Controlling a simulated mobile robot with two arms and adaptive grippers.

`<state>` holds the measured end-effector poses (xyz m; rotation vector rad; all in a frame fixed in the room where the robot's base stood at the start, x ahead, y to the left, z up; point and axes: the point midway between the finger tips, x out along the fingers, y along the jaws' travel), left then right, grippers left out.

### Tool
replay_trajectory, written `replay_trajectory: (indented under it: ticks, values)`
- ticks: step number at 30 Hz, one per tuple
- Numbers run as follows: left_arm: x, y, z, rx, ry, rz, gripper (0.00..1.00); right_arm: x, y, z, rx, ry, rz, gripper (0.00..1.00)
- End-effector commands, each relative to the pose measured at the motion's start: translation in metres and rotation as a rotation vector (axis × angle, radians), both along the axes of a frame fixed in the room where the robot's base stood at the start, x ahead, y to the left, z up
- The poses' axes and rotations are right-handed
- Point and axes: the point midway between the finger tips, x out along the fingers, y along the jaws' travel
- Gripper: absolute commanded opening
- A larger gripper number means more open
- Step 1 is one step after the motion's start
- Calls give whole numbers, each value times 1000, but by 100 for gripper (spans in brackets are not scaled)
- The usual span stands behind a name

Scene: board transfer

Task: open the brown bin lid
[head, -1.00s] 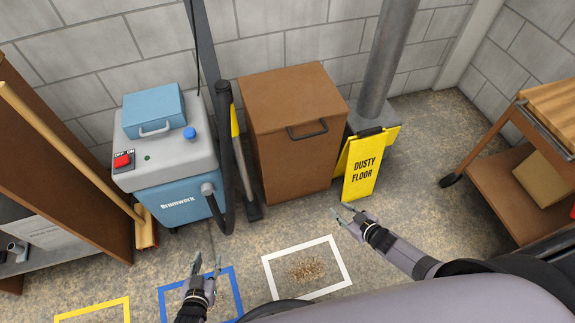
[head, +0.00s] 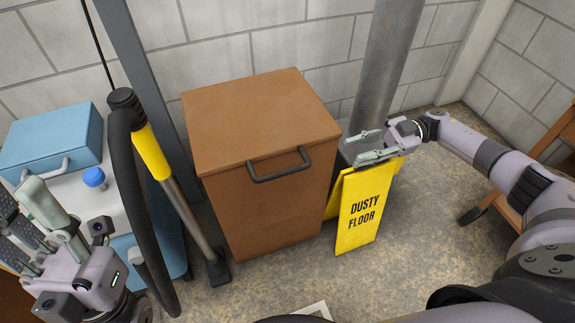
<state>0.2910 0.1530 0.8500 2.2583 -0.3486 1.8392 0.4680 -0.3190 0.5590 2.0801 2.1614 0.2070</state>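The brown bin (head: 268,215) stands against the block wall in the middle of the head view. Its flat brown lid (head: 255,115) is closed, with a dark bar handle (head: 280,165) at the front edge. My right gripper (head: 362,148) is to the right of the lid, above the yellow sign, with its fingers pointing left toward the bin. The fingers look parted, with nothing between them. My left gripper (head: 42,228) is at the lower left, in front of the blue and grey machine, with its fingers spread and empty.
A yellow "Dusty floor" sign (head: 362,210) stands at the bin's right front, near a grey pipe (head: 385,65). A black hose (head: 125,190) and a yellow-and-metal pole (head: 180,190) stand left of the bin. A wooden cart (head: 555,155) is at the right.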

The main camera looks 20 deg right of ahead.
Motion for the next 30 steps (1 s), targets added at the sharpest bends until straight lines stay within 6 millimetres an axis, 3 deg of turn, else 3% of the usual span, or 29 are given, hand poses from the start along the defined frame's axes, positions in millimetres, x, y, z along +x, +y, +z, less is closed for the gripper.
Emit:
replay_trajectory:
  ticks: [21, 30]
  values:
    - [1, -1, -12, 2, 5, 0, 40, -6, 143, 0, 4, -3, 0, 31]
    - [1, -1, -15, 2, 6, 0, 40, -6, 167, 1, 3, -2, -4, 31]
